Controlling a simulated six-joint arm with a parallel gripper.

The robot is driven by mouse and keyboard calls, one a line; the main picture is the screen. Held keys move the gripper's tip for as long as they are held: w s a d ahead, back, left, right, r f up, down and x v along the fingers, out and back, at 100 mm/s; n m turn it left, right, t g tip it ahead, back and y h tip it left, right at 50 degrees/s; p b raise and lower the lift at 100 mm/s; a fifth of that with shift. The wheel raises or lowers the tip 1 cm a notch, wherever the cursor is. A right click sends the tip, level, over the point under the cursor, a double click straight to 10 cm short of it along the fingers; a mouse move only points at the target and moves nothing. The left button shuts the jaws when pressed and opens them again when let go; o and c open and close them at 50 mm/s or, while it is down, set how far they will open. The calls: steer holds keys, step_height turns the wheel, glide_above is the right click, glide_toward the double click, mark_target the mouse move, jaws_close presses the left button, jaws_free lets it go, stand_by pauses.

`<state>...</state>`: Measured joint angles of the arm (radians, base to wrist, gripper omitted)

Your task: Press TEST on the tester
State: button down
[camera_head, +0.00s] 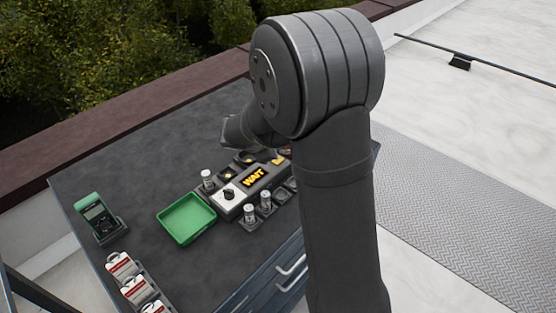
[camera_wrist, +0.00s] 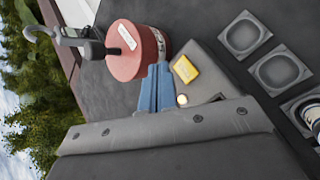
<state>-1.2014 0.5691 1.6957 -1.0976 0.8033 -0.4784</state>
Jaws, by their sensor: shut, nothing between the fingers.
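The tester (camera_head: 230,205) is a long grey box on the dark bench top. Its display (camera_head: 254,177) reads WAIT in yellow, and a white panel with a black knob (camera_head: 229,195) is at its near left end. My arm hides its far right end. In the wrist view, a yellow labelled square (camera_wrist: 185,69) sits on the tester's grey face (camera_wrist: 207,82), its lettering too small to read. A small pale round spot (camera_wrist: 183,100) is beside it. My gripper (camera_wrist: 158,70) is shut and empty, its blue fingers just left of the yellow square. Contact cannot be told.
A red cylinder (camera_wrist: 135,55) with a white label stands close to my fingertips. Small sockets (camera_wrist: 280,72) line the tester's side, some holding cylinders (camera_head: 249,212). A green tray (camera_head: 187,218), a green meter (camera_head: 97,217) and red-white tags (camera_head: 121,265) lie left.

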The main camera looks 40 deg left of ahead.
mark_target(276, 162)
steer(key=shift+r, duration=1.3)
step_height(276, 162, up, 4)
steer(key=shift+f, duration=0.1)
steer(key=shift+f, duration=0.1)
